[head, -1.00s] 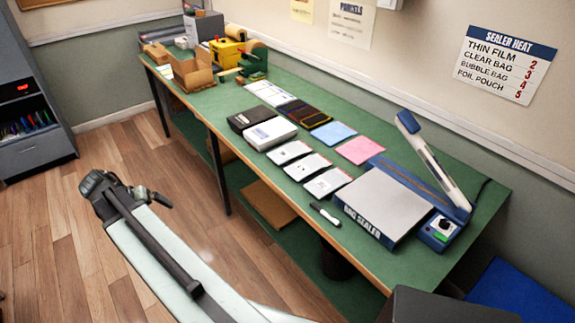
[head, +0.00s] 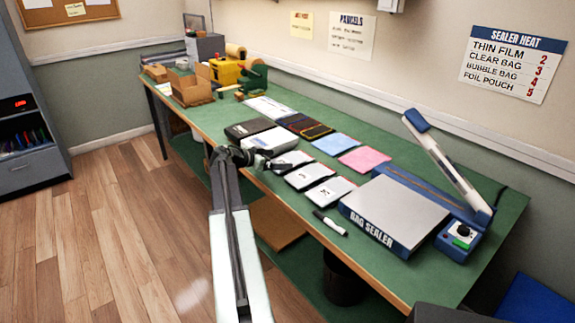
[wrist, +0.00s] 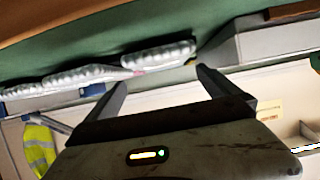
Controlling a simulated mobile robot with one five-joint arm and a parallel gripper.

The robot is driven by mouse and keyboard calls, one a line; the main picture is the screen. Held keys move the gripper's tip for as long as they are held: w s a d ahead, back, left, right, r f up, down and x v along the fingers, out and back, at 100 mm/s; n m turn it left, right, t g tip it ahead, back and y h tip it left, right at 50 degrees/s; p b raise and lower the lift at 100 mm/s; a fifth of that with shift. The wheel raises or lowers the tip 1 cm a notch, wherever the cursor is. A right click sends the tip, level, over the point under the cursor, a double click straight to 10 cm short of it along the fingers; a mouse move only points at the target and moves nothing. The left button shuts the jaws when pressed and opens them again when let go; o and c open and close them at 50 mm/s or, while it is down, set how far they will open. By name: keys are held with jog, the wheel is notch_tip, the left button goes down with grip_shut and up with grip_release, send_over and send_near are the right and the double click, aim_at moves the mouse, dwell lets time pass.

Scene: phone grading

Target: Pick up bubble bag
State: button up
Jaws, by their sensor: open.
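Three pale bags lie in a row on the green bench: a far one (head: 293,160), a middle one (head: 310,175) and a near one (head: 330,192). Small dark marks on them are too small to read. In the wrist view, which is tilted over, puffy bubbled bags show along the bench; one (wrist: 160,54) is ahead of my jaws and another (wrist: 85,75) is to its left. My gripper (wrist: 160,80) is open and empty. In the head view my gripper (head: 268,164) is at the bench's front edge, beside the far bag; contact is unclear.
The bag sealer (head: 395,215) with its raised arm stands right of the bags, a marker (head: 330,223) before it. A white box (head: 270,140) stands left of the bags. Blue (head: 334,145) and pink (head: 364,159) sheets lie behind.

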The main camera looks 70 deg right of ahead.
aim_at(286, 161)
jog(key=shift+s+d+f+b, duration=0.1)
jog(key=shift+d+f+b, duration=0.2)
jog(key=shift+f, duration=0.05)
jog(key=b+x, duration=0.1)
jog(key=x, duration=0.1)
jog(key=b+x, duration=0.1)
jog(key=x, duration=0.1)
jog(key=shift+w+f, duration=0.2)
jog(key=shift+f, duration=0.05)
jog(key=shift+s+d, duration=0.1)
jog(key=shift+d, duration=0.05)
jog(key=shift+r, duration=0.1)
jog(key=c, duration=1.5)
